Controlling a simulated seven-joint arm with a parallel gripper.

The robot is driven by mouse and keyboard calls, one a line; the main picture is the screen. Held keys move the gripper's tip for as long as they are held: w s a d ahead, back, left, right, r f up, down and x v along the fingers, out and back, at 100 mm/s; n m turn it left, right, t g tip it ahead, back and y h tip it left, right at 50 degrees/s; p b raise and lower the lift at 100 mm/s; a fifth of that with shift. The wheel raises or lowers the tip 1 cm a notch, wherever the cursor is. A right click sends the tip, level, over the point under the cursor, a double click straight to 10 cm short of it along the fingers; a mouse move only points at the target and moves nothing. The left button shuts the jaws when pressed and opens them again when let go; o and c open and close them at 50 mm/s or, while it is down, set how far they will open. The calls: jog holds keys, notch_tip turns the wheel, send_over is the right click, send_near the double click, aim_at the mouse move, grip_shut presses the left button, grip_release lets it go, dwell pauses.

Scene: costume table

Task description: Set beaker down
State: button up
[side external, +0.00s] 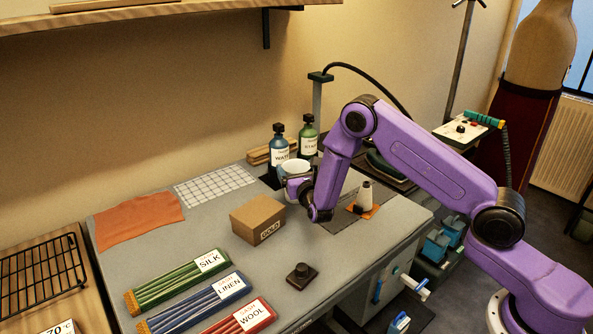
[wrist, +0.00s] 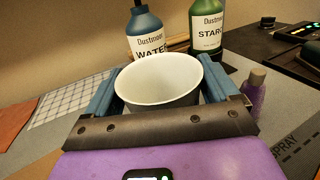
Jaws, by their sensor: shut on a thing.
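The beaker (wrist: 158,80) is a white cup with a wide open mouth. In the wrist view it sits upright between the two blue fingers of my gripper (wrist: 163,98), which are shut on it. In the side view the beaker (side external: 295,168) shows partly behind my gripper (side external: 298,183), in front of the two bottles. Its lower part is hidden by my gripper, so I cannot tell whether its base touches the table.
A blue WATER bottle (side external: 279,147) and a green STARCH bottle (side external: 308,138) stand just behind the beaker. A cardboard GOLD box (side external: 257,218) lies to the left. Grey table (side external: 190,232) is bare left of the box.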

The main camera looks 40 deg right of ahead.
jog(key=shift+f, duration=0.15)
jog(key=o, duration=0.8)
